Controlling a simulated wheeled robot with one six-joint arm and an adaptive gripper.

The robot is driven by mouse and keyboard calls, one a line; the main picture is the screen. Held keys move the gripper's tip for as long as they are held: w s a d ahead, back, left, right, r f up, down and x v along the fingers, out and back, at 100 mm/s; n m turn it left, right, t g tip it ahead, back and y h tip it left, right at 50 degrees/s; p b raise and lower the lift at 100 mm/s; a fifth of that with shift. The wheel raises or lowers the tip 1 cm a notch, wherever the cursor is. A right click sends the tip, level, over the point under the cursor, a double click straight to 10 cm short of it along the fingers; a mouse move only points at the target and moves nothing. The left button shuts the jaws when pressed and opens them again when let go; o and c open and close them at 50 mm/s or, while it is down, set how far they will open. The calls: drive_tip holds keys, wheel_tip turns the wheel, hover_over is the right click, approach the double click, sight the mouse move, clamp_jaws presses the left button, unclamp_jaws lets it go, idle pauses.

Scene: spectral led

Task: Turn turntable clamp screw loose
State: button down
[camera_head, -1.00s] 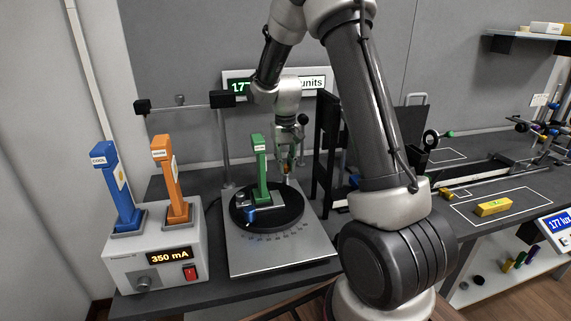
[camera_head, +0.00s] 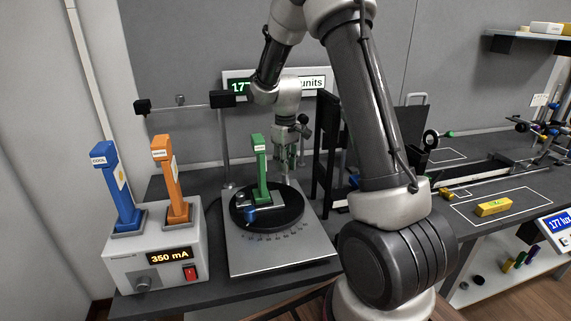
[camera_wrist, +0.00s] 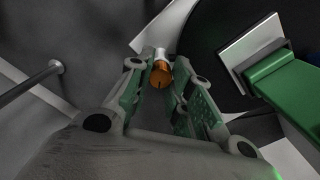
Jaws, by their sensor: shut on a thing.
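The black round turntable (camera_head: 287,212) sits on a light base plate (camera_head: 300,255) with angle marks. A green LED post (camera_head: 261,168) stands upright on it. My gripper (camera_head: 289,168) points down at the turntable's far right side. The wrist view shows its fingertips (camera_wrist: 160,84) shut on the orange end of the clamp screw (camera_wrist: 160,74), which has a pale shaft. The turntable's dark edge (camera_wrist: 205,35) and the green post (camera_wrist: 285,90) lie to the right there. The screw is hidden behind my fingers in the head view.
A grey box (camera_head: 155,265) reading 350 mA, with blue (camera_head: 122,190) and orange (camera_head: 173,180) posts, stands left. A black upright panel (camera_head: 326,150) is close to the right of my gripper. A crossbar stand (camera_head: 224,145) rises behind the turntable.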

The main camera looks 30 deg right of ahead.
idle(0.3)
drive_tip(key=c, duration=1.3)
unclamp_jaws()
drive_tip(key=shift+o, duration=0.2)
wheel_tip(320, 180, up, 12)
